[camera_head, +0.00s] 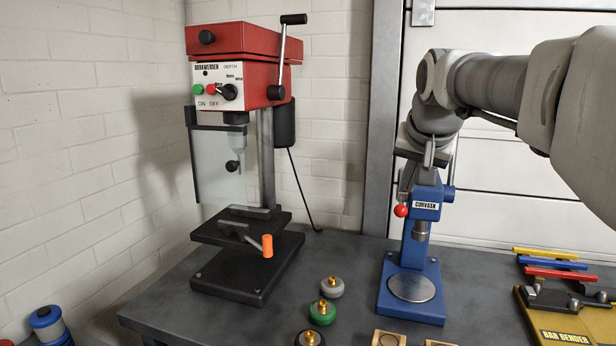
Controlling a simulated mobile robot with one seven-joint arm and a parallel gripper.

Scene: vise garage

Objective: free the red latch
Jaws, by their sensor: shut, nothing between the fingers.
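The blue press (412,255), labelled CORVASK, stands upright on the bench. A small red ball knob (401,210) sits at its left side, on the end of a grey lever (406,186). It is the only small red part on the press, and I cannot tell whether it is the red latch. My gripper (429,158) points down at the top of the press, above and to the right of the red knob. Its fingers look closed together and hold nothing. I cannot tell whether they touch the press, and its top is partly hidden by the gripper.
A red drill press (243,60) with an orange-handled vise (244,232) stands at the left. Several knobs, including a green one (322,313), lie between the presses. A yellow bar bender (570,325) and coloured bars (550,264) are at the right.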

